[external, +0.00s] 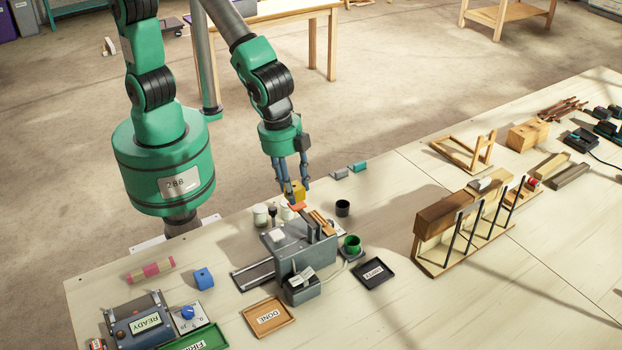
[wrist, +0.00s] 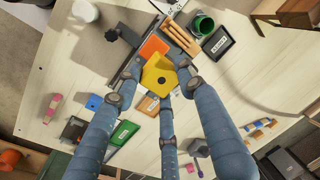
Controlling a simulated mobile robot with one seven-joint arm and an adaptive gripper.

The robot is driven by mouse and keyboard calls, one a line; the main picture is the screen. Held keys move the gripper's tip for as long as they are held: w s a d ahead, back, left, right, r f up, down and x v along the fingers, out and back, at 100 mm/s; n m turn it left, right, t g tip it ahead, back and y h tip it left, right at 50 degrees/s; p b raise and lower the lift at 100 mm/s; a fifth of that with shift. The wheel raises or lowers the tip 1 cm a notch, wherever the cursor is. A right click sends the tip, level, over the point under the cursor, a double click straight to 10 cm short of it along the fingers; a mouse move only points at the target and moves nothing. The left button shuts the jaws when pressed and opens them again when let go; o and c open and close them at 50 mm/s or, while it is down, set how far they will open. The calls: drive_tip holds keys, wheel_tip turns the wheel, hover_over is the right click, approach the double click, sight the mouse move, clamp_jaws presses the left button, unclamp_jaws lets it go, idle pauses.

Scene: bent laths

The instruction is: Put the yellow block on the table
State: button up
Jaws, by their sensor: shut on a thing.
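The yellow block (external: 298,190) has a dark round spot on one face, seen in the wrist view (wrist: 157,72). My gripper (external: 293,194) is shut on it, with blue fingers around it in the wrist view (wrist: 160,90). In the external view the block is in the air near the table's back edge, behind a grey machine; its exact height is hard to tell. The pale wooden table (external: 400,315) runs across the picture below it. The fingers partly hide the block in both views.
The grey vise-like machine (external: 306,262) stands just in front, with an orange piece (wrist: 154,46) and wooden sticks (external: 321,222) by it. White jars (external: 261,214), a dark cup (external: 342,208) and a green cup (external: 352,244) are close. The front middle of the table is bare.

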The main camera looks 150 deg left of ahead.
drive_tip(key=s+a, duration=0.5)
drive_tip(key=a, duration=0.5)
drive_tip(key=shift+s+a, duration=0.35)
drive_tip(key=s+a, duration=0.2)
drive_tip(key=a, duration=0.1)
drive_tip(key=s+a, duration=0.5)
drive_tip(key=a, duration=0.1)
drive_tip(key=shift+s+f, duration=0.25)
drive_tip(key=shift+f, duration=0.1)
wheel_tip(320, 180, down, 15)
drive_tip(key=shift+w+f, duration=0.1)
drive_tip(key=shift+w, duration=0.05)
drive_tip(key=w+a, duration=0.3)
drive_tip(key=w, duration=0.1)
drive_tip(key=w+a+f, duration=0.1)
drive_tip(key=w+a, duration=0.2)
drive_tip(key=w, duration=0.1)
drive_tip(key=w+a+b, duration=0.1)
drive_tip(key=w+a, duration=0.2)
drive_tip(key=w, duration=0.1)
drive_tip(key=shift+w+a+f, duration=0.25)
drive_tip(key=shift+w+a, duration=0.05)
drive_tip(key=shift+a, duration=0.05)
drive_tip(key=shift+f, duration=1.75)
